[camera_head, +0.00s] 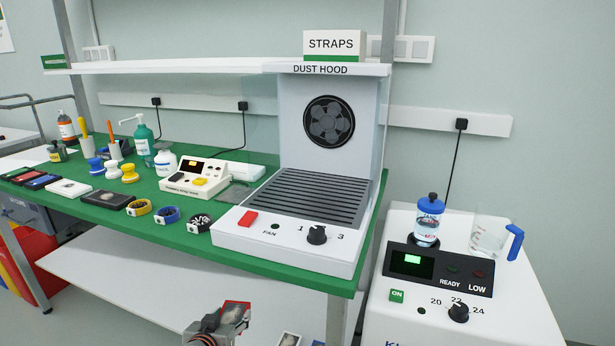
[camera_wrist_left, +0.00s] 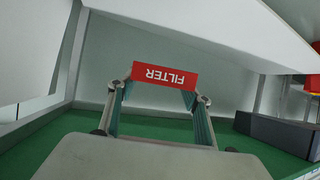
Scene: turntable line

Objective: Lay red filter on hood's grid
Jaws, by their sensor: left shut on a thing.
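The dust hood (camera_head: 331,80) stands on the right end of the green bench, with a dark slatted grid (camera_head: 305,198) that is bare. My left gripper (camera_head: 222,322) shows at the bottom of the head view, in front of the bench's front edge and apart from the hood. It is shut on the red filter (camera_head: 236,306), which shows a red rim and a greyish middle. In the left wrist view the filter (camera_wrist_left: 165,75) sits between the two fingers (camera_wrist_left: 160,98), its FILTER lettering upside down. My right gripper is in neither view.
The hood's front panel carries a red switch (camera_head: 248,218) and a black knob (camera_head: 317,234). Straps (camera_head: 199,223), a cream device (camera_head: 202,178) and bottles stand left of the hood. A white machine (camera_head: 470,290) with a glass jug (camera_head: 490,238) is at right.

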